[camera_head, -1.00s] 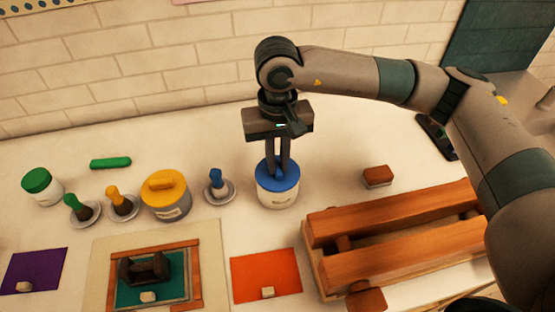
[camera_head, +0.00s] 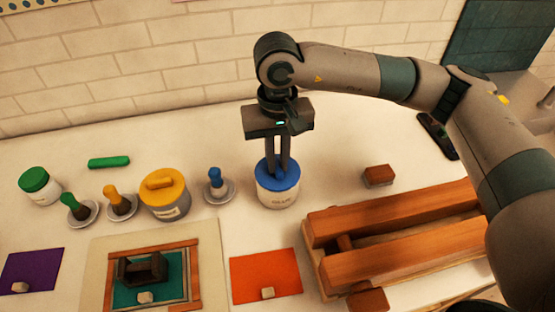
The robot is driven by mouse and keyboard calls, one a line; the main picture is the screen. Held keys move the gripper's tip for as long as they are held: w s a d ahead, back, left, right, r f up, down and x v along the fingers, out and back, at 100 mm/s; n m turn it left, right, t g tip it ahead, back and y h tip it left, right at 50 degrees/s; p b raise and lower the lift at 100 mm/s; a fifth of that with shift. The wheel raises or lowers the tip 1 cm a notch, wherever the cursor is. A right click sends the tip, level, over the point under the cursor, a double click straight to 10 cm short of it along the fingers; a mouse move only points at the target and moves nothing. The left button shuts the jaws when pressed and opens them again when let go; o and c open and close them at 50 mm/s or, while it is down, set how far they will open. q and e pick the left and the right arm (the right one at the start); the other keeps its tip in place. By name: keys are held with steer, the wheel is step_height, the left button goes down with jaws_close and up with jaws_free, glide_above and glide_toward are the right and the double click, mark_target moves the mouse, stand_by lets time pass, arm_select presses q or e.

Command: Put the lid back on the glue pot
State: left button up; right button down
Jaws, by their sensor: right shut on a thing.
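A white pot with a blue lid (camera_head: 290,183) stands on the table under my right gripper. The lid sits on top of the white pot (camera_head: 278,199); the print on the pot's front is too small to read for sure. My right gripper (camera_head: 280,172) points straight down and is shut on the blue lid's grip, whose shape is mostly hidden between the fingers. My left gripper is not in view. Two other lidded pots stand to the left: one with a yellow lid (camera_head: 162,184) and one with a green lid (camera_head: 33,179).
Brushes on small dishes stand nearby: blue (camera_head: 216,180), yellow (camera_head: 112,193) and green (camera_head: 70,201). A wooden press (camera_head: 400,255) lies at right, with a brown block (camera_head: 378,175) behind it. An orange sheet (camera_head: 265,272) and a framed board (camera_head: 210,250) lie in front.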

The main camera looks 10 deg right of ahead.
stand_by(0.7)
steer(key=c, duration=1.7)
jaws_free()
steer(key=shift+o, duration=0.6)
steer(key=o, duration=0.4)
steer(key=shift+c, duration=0.2)
steer(key=shift+r, duration=0.1)
steer(key=shift+r, duration=3.4)
